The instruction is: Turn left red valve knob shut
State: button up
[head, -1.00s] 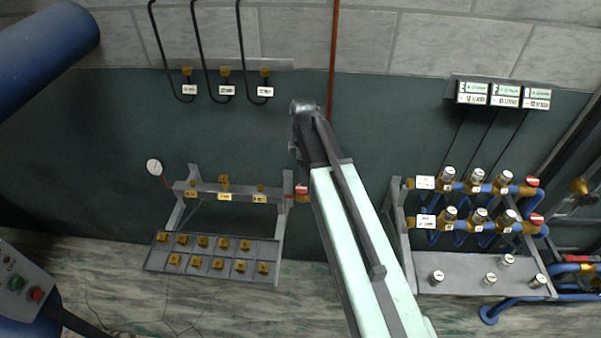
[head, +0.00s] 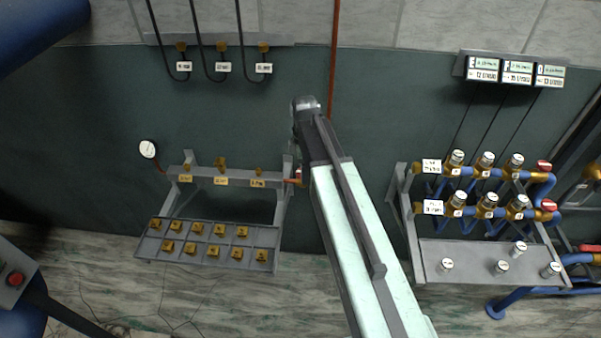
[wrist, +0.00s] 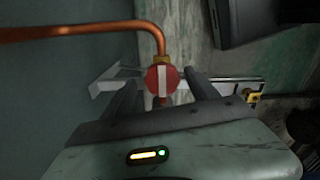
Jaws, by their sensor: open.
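The red valve knob (wrist: 161,79) with a white stripe shows in the wrist view, on a brass fitting at the end of a bent copper pipe (wrist: 90,32). The stripe runs up and down in that view. My gripper (wrist: 160,85) is open, with one dark finger on each side of the knob. I cannot tell whether either finger touches it. In the head view, the copper and brass fitting (head: 292,181) shows at the right end of the left rack, and my arm hides the knob there. My gripper is not clearly seen in the head view.
The left rack (head: 225,182) has a tray (head: 160,254) of several brass fittings and a gauge (head: 148,149). A right rack (head: 405,230) carries blue pipes, silver-topped valves and two other red knobs (head: 545,166). Black hoses (head: 203,40) hang above. A copper pipe (head: 333,60) runs down the wall.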

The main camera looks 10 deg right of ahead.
jog(key=shift+r, duration=0.1)
jog(key=c, duration=1.4)
jog(key=shift+o, duration=0.2)
jog(key=shift+a, duration=0.3)
jog(key=shift+d, duration=0.2)
jog(key=shift+d+m, duration=0.15)
jog(key=shift+m, duration=0.65)
jog(key=m, duration=1.6)
jog(key=shift+s, duration=0.15)
jog(key=shift+m, duration=0.3)
